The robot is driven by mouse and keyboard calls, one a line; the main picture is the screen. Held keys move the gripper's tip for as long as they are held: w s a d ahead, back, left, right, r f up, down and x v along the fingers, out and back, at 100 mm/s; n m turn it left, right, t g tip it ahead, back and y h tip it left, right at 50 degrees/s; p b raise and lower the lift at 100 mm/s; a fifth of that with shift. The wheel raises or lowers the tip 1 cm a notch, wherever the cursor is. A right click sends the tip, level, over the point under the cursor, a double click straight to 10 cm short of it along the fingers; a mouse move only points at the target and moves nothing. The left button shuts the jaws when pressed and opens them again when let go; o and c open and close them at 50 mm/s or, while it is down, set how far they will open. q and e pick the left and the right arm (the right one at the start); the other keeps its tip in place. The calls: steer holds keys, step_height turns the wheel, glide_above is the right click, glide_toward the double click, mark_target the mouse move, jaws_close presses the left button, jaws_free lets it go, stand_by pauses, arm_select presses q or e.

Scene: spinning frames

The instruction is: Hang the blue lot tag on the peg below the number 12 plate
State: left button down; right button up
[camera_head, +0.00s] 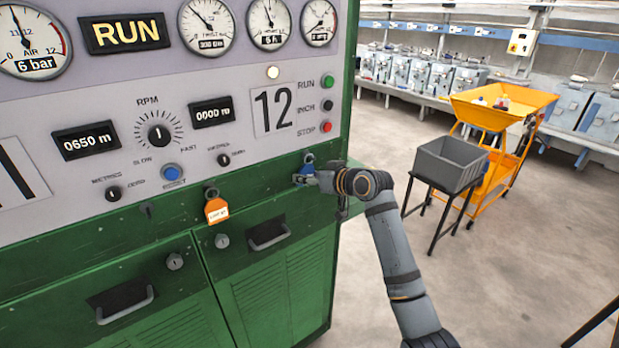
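The number 12 plate (272,109) is on the grey panel of the machine. Below it and to the right, a dark peg (309,158) sticks out of the green front. A small blue tag (307,169) is right below this peg, partly hidden by my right gripper (305,179). The gripper comes in from the right with its fingertips at the tag. The fingers are too small to tell whether they grip it, and I cannot tell whether the tag's hole is around the peg. My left gripper is not in view.
An orange tag (216,211) hangs on another peg (210,193) to the left. Drawer handles (269,238) stick out below. To the right stand a grey bin (450,163) on a black stand and an orange cart (503,112). The floor between is clear.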

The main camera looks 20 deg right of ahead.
steer(key=o, duration=1.1)
steer(key=shift+c, duration=0.2)
steer(key=v, duration=1.2)
